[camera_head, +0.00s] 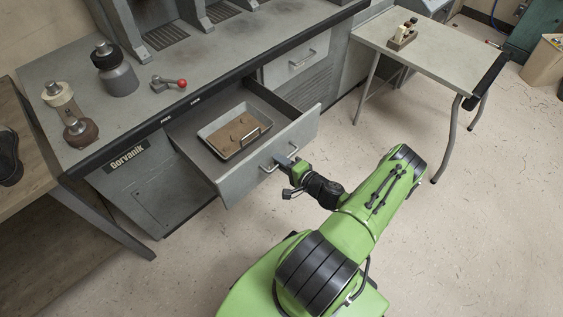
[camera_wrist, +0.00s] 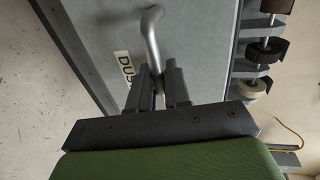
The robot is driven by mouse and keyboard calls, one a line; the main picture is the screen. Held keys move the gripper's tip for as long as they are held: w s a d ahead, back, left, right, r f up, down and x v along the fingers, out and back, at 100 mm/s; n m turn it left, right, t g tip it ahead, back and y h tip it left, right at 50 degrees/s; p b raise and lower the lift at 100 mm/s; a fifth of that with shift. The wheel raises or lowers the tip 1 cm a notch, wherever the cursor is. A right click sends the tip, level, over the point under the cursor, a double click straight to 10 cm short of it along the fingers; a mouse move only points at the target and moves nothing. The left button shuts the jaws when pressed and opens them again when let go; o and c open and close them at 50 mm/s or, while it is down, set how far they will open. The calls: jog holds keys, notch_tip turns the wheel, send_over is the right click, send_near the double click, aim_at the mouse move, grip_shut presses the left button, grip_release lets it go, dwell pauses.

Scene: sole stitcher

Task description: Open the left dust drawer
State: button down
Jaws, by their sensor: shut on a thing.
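The left dust drawer (camera_head: 262,160) is pulled out from the grey bench in the head view. A shallow metal tray (camera_head: 213,128) with brown dust lies inside it. The drawer's front panel also fills much of the wrist view (camera_wrist: 200,50), with a partly hidden label (camera_wrist: 126,66) beginning "DUS". My gripper (camera_head: 290,163) is at the drawer front, shut on the bar handle (camera_head: 268,169). In the wrist view my two fingers (camera_wrist: 160,88) close around the handle (camera_wrist: 152,32). The fingers hide part of the handle and label.
A second drawer (camera_head: 297,60) to the right is closed. A side table (camera_head: 440,55) stands at the right. The floor (camera_head: 400,215) around my arm is clear.

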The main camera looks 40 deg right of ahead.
jog(key=c, duration=1.3)
grip_release()
jog(key=shift+c, duration=0.2)
jog(key=p+v, duration=0.3)
jog(key=v, duration=1.2)
jog(key=shift+s, duration=0.4)
jog(key=shift+a+r, duration=0.1)
